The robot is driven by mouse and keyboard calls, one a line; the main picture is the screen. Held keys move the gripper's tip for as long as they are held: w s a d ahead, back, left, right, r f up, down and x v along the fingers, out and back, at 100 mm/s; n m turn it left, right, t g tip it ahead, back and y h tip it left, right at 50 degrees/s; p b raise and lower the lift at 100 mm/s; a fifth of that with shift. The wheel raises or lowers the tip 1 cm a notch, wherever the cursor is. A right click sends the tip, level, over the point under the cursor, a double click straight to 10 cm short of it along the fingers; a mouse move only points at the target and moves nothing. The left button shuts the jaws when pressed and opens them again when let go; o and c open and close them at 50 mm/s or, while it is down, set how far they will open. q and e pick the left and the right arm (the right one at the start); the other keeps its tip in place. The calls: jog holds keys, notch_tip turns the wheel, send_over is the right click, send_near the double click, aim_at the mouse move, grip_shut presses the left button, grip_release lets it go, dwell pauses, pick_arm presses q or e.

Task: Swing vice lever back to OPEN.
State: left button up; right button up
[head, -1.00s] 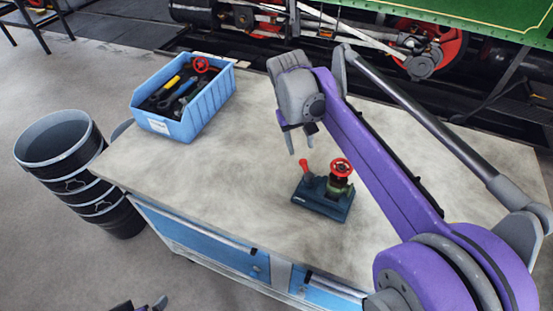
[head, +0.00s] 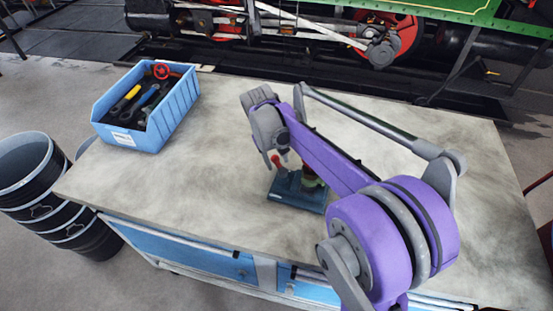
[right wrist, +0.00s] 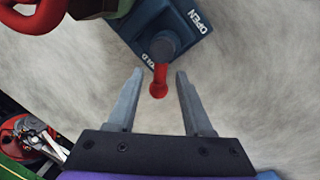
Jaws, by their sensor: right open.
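The vice (head: 296,196) is a small blue-green block on the worktop, partly hidden behind my right arm. Its lever (head: 276,161) has a red handle. In the right wrist view the lever (right wrist: 159,80) runs from a dark round pivot towards my gripper, beside a partly covered label that seems to read HOLD. The OPEN label (right wrist: 200,22) is up and to the right of the pivot. My right gripper (right wrist: 159,73) is open, with its fingers on either side of the red handle and a gap each side. My left gripper is out of view.
A valve part (head: 312,178) sits on the vice, mostly hidden by my arm; its red handwheel (right wrist: 30,15) shows in the wrist view. A blue bin (head: 150,110) of tools stands at the worktop's left. Black buckets (head: 45,195) stand on the floor. Most of the worktop (head: 200,190) is clear.

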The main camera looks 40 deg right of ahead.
grip_shut()
jog(key=shift+n, duration=0.3)
dwell(0.3)
jog(key=n, duration=0.1)
jog(key=a+n, duration=0.1)
jog(key=n, duration=0.1)
jog(key=shift+t, duration=0.3)
jog(key=n, duration=0.3)
jog(key=s+a+n+t, duration=0.1)
jog(key=n, duration=0.3)
jog(key=s+a+n+y, duration=0.1)
jog(key=n, duration=0.2)
jog(key=shift+t, duration=0.3)
jog(key=n, duration=0.2)
jog(key=s+n, duration=0.1)
jog(key=n, duration=0.2)
jog(key=shift+s+a+y+p, duration=0.1)
jog(key=shift+a+y+p, duration=0.1)
jog(key=shift+y+p, duration=0.2)
jog(key=shift+n, duration=0.3)
